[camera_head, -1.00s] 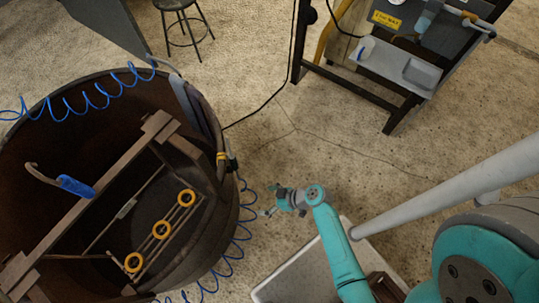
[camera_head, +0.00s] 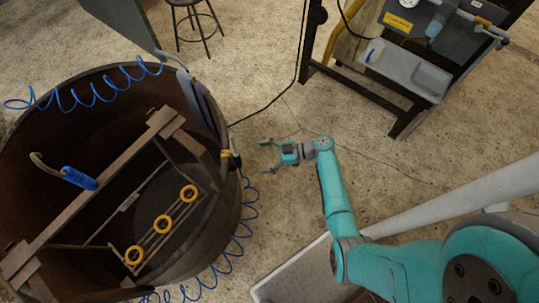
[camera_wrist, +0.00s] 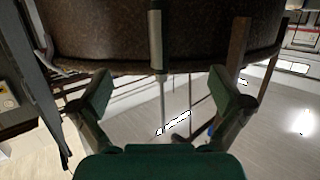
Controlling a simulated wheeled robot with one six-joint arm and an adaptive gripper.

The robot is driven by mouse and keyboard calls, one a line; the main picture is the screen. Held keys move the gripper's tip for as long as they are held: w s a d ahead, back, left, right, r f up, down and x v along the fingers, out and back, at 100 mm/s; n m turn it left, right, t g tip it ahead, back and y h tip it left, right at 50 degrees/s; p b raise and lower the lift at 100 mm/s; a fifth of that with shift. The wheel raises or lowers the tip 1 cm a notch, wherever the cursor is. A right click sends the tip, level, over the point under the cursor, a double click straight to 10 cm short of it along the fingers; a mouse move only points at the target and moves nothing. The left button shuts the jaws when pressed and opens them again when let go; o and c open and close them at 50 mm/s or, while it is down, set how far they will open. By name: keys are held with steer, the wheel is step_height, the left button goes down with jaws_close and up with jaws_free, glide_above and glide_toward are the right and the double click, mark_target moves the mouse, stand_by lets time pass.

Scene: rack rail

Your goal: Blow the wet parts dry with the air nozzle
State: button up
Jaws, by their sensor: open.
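The tub (camera_head: 215,215) fills the left, with a beam across it and a blue-handled hook (camera_head: 80,178). Blue coiled hose (camera_head: 238,235) hangs along its right side. A pale bin (camera_head: 300,275) stands below my arm. A bench with a tray (camera_head: 405,70) stands upper right.

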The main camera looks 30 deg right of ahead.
mark_target(239, 156)
steer(key=shift+x, duration=4.75)
steer(key=shift+r, duration=0.1)
jaws_close()
steer(key=shift+r, duration=2)
steer(key=s+d, duration=0.4)
steer(key=d, duration=0.2)
steer(key=shift+d, duration=0.4)
